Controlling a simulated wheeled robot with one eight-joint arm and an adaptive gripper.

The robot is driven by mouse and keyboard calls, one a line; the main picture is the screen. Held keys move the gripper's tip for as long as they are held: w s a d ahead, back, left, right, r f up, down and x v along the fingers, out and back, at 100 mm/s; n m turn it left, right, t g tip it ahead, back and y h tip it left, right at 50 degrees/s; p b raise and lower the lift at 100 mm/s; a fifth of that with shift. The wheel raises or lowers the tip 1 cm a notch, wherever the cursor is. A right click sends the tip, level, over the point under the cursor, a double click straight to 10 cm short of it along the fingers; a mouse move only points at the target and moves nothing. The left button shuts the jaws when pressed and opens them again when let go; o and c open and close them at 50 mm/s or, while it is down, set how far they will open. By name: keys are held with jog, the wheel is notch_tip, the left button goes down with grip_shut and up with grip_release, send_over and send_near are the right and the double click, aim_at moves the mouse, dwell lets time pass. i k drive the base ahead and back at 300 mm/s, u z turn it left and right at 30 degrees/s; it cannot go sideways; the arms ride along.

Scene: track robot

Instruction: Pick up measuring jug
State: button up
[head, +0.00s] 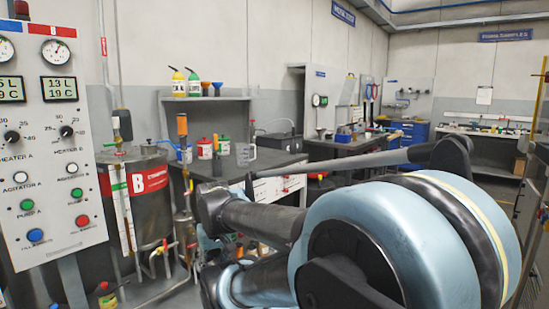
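A clear measuring jug (246,153) with a handle appears to stand upright on the dark top of the workbench (262,164), near the middle of the head view. It is small and pale in this view, so its markings cannot be read. My arm fills the lower right foreground, and its dark links reach left in front of the bench. I cannot make out my gripper's fingers anywhere in the view. Nothing is seen touching the jug.
Red and green containers (205,148) stand left of the jug. A shelf (207,98) behind holds bottles and funnels. At left are a control panel (40,130) and a steel tank (145,200) with pipes. Another workbench (345,144) stands farther back.

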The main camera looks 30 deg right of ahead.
aim_at(242, 149)
jog(key=z, duration=0.55)
jog(key=k, duration=0.5)
jog(key=z, duration=0.35)
jog(key=i, duration=1.5)
jog(key=u, duration=0.45)
